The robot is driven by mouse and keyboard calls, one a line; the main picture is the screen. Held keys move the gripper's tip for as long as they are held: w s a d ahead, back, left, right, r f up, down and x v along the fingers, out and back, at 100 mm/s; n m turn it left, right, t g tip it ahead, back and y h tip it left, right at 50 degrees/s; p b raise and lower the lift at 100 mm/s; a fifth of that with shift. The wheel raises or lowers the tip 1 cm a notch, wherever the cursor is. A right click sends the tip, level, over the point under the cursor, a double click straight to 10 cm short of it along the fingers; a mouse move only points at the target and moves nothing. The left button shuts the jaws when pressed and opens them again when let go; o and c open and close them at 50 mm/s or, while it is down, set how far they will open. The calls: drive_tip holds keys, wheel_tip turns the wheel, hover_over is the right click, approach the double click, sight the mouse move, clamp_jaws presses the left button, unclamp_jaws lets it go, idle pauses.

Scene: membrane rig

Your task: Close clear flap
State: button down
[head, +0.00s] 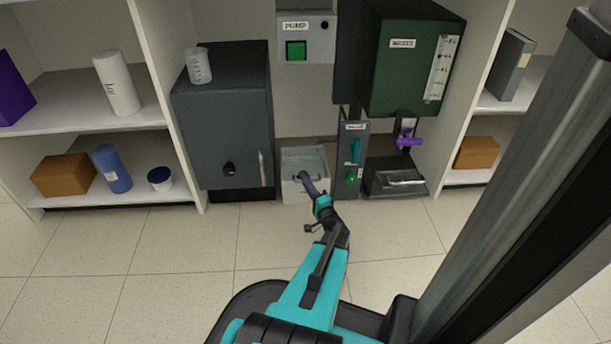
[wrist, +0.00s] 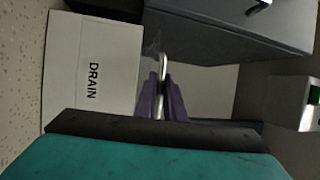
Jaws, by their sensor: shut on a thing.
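The clear flap (head: 304,160) belongs to a pale box low between the cabinets in the head view. The flap is see-through, and I cannot tell its exact angle. My gripper (head: 304,178) reaches the front of this box. In the wrist view, the purple fingers of my gripper (wrist: 162,98) are shut on a slim metal handle (wrist: 163,63), which appears to be the flap's. The box (wrist: 70,60) shows the word DRAIN there, turned sideways. My gripper hides part of the handle and the box front.
A dark grey cabinet (head: 230,130) stands close on the left. A narrow panel (head: 351,165) with a teal switch and green light stands on the right, beside a green tank (head: 405,75) with a purple valve (head: 409,141). The floor (head: 180,260) in front is clear.

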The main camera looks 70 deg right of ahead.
drive_tip(key=shift+s+d+r, duration=0.15)
drive_tip(key=shift+d+r, duration=0.1)
drive_tip(key=shift+d, duration=0.05)
drive_tip(key=c, duration=1.9)
unclamp_jaws()
drive_tip(key=shift+o, duration=0.3)
drive_tip(key=shift+d+r, duration=0.1)
drive_tip(key=shift+r, duration=0.1)
drive_tip(key=shift+w+r+p, duration=0.2)
drive_tip(key=shift+r+p, duration=0.6)
drive_tip(key=shift+r, duration=0.2)
drive_tip(key=shift+a+r+p, duration=0.2)
drive_tip(key=shift+r+p, duration=0.45)
drive_tip(key=shift+r, duration=0.25)
drive_tip(key=s+a+r+p, duration=0.1)
drive_tip(key=s+a+p, duration=0.4)
drive_tip(key=a, duration=1)
drive_tip(key=shift+s, duration=0.7)
